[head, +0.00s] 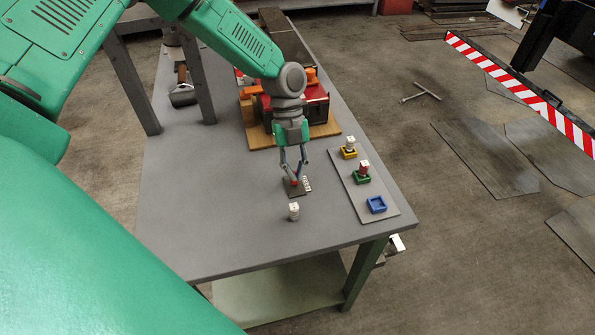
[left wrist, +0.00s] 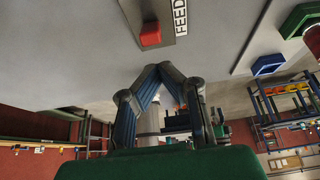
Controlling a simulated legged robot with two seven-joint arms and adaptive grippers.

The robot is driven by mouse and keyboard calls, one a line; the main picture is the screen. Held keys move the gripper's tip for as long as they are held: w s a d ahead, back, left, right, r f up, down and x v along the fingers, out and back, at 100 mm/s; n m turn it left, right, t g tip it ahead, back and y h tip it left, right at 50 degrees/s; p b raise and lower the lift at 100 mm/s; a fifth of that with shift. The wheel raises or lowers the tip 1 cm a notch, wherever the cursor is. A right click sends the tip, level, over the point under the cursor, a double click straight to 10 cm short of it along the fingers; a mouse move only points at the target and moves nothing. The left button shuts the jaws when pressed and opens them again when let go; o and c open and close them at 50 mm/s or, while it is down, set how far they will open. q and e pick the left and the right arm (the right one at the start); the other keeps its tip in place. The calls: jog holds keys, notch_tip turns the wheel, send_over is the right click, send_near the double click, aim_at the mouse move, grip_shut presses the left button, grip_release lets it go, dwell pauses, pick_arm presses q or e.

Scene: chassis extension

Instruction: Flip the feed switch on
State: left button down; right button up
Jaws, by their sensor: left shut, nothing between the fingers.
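The feed switch (head: 292,186) is a small red switch on a dark plate on the grey table, with a white label beside it. In the left wrist view the red switch (left wrist: 151,34) sits on a grey plate, next to the white label reading FEED (left wrist: 180,17). My left gripper (head: 296,177) points down at the switch plate, its fingertips shut and empty, partly covering the switch in the head view. In the left wrist view the closed fingers (left wrist: 160,70) appear apart from the red switch. I cannot tell whether the switch is on or off. My right gripper is out of view.
A white cylinder (head: 293,211) stands on the table (head: 215,235) just in front of the switch. A grey panel (head: 377,207) at right carries yellow (head: 348,152), green (head: 361,177) and blue (head: 376,205) square holders. A machine on a wooden board (head: 325,130) stands behind. The table's front left is clear.

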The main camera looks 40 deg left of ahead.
pick_arm(q)
jog(key=shift+a, duration=0.25)
jog(key=shift+w+a+r, duration=0.15)
jog(key=shift+r, duration=0.15)
jog(key=v, duration=1.1)
